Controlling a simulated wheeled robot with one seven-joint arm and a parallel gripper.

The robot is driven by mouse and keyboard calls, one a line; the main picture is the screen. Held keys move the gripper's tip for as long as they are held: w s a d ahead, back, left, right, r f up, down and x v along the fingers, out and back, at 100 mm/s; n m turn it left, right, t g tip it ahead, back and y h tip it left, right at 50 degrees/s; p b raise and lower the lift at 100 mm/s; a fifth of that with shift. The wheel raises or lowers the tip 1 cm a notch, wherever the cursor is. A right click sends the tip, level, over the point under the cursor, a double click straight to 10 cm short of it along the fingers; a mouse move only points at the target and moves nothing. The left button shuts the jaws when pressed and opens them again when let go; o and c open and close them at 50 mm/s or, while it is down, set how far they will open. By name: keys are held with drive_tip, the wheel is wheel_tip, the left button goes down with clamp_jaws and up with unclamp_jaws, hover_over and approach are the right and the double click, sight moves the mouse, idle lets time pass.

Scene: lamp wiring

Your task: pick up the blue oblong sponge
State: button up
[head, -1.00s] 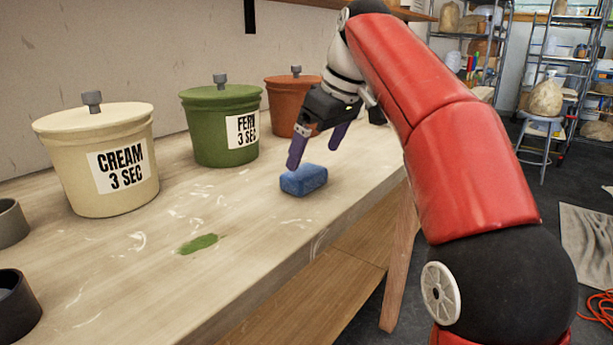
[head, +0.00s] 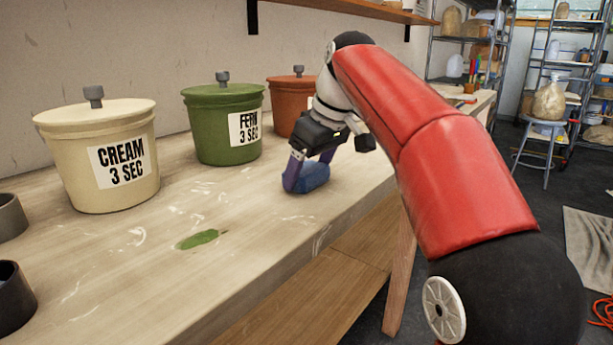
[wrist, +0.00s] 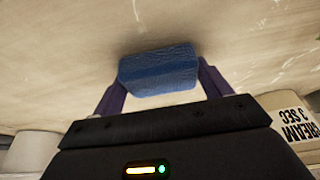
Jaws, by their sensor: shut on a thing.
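The blue oblong sponge (head: 314,177) is on the wooden bench top, near its front edge. My gripper (head: 306,178) reaches down to it with purple fingers. In the wrist view the sponge (wrist: 158,70) sits between the two fingertips of my gripper (wrist: 160,80), with one finger at each end. The gripper is shut on the sponge. The sponge appears to rest on the bench or very close to it; I cannot tell if there is a gap. The far finger is mostly hidden in the head view.
A cream bucket (head: 102,160), a green bucket (head: 220,125) and an orange bucket (head: 285,100) stand along the wall. A green smear (head: 199,239) marks the bench (head: 240,270). Dark cups (head: 12,300) stand at the left. The bench around the sponge is clear.

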sight(309, 167)
drive_tip(key=shift+c, duration=0.3)
wheel_tip(309, 167, up, 8)
drive_tip(key=shift+w+f+p, duration=0.1)
drive_tip(key=shift+p, duration=1.1)
drive_tip(key=shift+r, duration=1.05)
